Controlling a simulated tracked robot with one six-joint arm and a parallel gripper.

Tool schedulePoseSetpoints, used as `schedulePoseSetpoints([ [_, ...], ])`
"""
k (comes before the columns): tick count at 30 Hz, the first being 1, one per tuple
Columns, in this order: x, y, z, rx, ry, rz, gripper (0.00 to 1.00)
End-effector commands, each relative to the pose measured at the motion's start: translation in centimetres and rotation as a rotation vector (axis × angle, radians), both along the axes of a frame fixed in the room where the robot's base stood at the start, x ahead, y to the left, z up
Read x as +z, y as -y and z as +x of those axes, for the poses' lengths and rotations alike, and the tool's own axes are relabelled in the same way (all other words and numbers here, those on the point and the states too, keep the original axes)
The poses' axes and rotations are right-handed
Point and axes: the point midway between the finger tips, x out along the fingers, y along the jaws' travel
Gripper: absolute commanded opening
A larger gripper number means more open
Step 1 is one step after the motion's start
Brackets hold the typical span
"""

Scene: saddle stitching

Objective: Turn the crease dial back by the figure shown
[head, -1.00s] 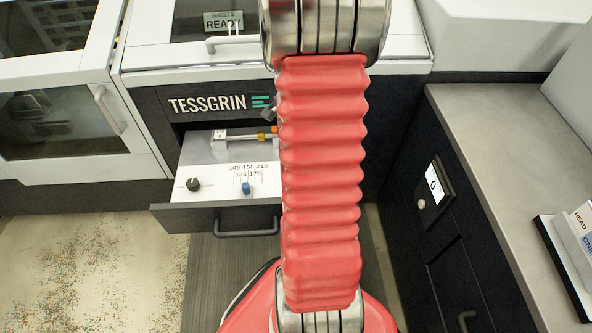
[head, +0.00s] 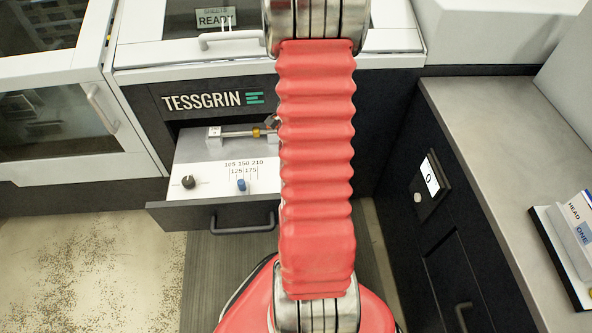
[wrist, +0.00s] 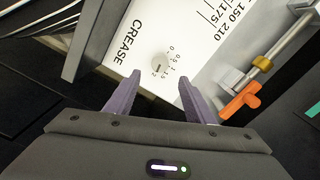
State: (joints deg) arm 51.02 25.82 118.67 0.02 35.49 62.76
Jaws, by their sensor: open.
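The crease dial (wrist: 158,62) is a small pale round knob on a white panel with "CREASE" (wrist: 128,40) printed beside it in the wrist view. Small figures run along one side of the dial, too small to read surely. My gripper (wrist: 160,80) is open and empty, its two purple fingers either side of the line to the dial and apparently short of it. In the head view my red arm hides the gripper and the dial. A white plate reading "0" (head: 432,178) is on the dark cabinet at right.
The pulled-out drawer (head: 190,215) carries a black knob (head: 188,182), a blue knob (head: 241,185) and a printed scale. A metal rod (wrist: 290,55) with a yellow collar and an orange lever (wrist: 240,100) lies right of my fingers. A grey counter (head: 480,120) stands at right.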

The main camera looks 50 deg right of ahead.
Motion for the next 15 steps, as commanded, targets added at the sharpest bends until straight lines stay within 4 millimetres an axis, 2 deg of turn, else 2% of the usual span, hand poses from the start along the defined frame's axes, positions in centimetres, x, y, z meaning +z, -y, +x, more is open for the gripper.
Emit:
schedulePoseSetpoints([
  [15, -7.0, -0.1, 0.0, 0.001, -0.002, 0.003, 0.49],
])
